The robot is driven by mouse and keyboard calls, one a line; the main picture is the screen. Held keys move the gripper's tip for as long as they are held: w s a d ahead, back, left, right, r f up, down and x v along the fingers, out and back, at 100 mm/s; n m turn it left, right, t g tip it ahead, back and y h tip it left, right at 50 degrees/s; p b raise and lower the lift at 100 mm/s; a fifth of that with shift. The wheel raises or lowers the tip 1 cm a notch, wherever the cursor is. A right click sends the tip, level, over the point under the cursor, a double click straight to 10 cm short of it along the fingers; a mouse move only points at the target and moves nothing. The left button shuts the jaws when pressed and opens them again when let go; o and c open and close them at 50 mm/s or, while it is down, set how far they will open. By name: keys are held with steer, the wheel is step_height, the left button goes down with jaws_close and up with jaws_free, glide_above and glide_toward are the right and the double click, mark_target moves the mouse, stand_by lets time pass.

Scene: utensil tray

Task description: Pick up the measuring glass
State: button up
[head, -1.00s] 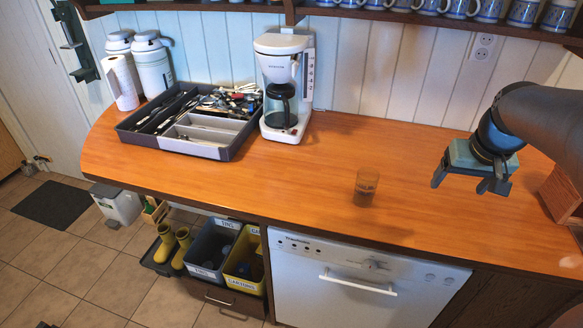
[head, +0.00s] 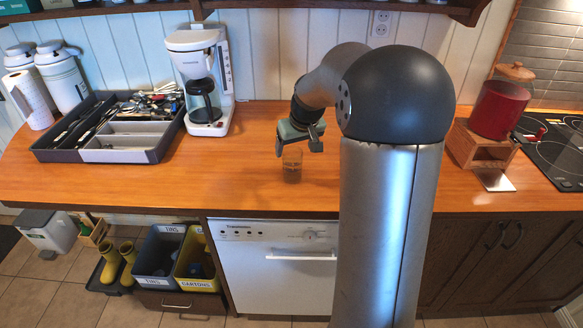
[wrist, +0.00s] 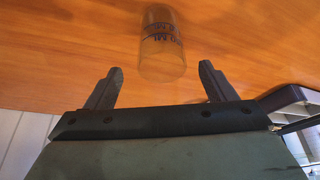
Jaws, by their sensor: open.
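The measuring glass (head: 292,166) is a small clear brownish glass standing upright on the wooden counter. In the wrist view the glass (wrist: 161,45) shows dark printed markings and lies just beyond the fingertips, roughly centred between them. My gripper (head: 298,150) is open and empty, above and close behind the glass in the head view. In the wrist view both fingers of my gripper (wrist: 161,70) are spread, one on either side of the line to the glass. I cannot tell whether any finger touches it.
The wooden counter (head: 250,180) is clear around the glass. A coffee machine (head: 203,80) and a grey utensil tray (head: 120,155) stand to the left. A red canister (head: 497,108) on a wooden stand and a black hob (head: 555,150) are at the right.

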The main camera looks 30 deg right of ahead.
mark_target(292, 165)
steer(key=shift+p+x, duration=0.8)
steer(key=shift+x, duration=2.65)
steer(key=shift+r, duration=0.1)
steer(key=c, duration=1.2)
